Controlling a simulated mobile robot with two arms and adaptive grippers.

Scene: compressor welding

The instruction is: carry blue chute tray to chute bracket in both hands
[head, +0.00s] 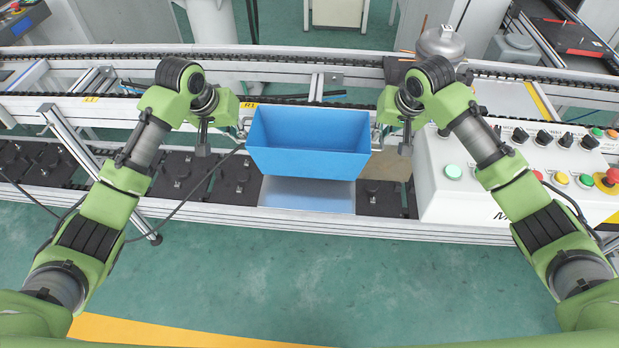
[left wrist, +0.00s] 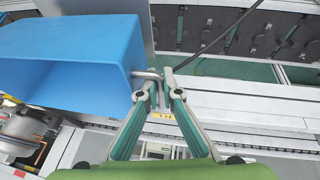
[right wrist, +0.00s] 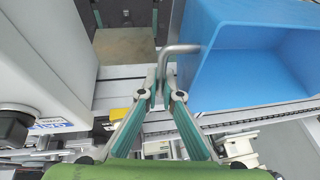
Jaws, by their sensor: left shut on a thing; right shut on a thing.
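The blue chute tray (head: 308,160) is in the middle of the head view, between my two arms, over the conveyor line. It looks empty and about level. My left gripper (left wrist: 162,82) is shut on the bent metal handle (left wrist: 146,76) at the tray's left end. My right gripper (right wrist: 163,82) is shut on the matching handle (right wrist: 184,50) at its right end. A silver plate (head: 307,195) shows below the tray's front. I cannot tell whether it belongs to the chute bracket, or whether the tray touches anything underneath.
A white control box (head: 465,200) with buttons and knobs stands close on the right. A grey compressor (head: 441,43) sits on the line behind my right arm. Dark fixture plates (head: 238,175) line the conveyor at left. The green floor (head: 330,270) in front is clear.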

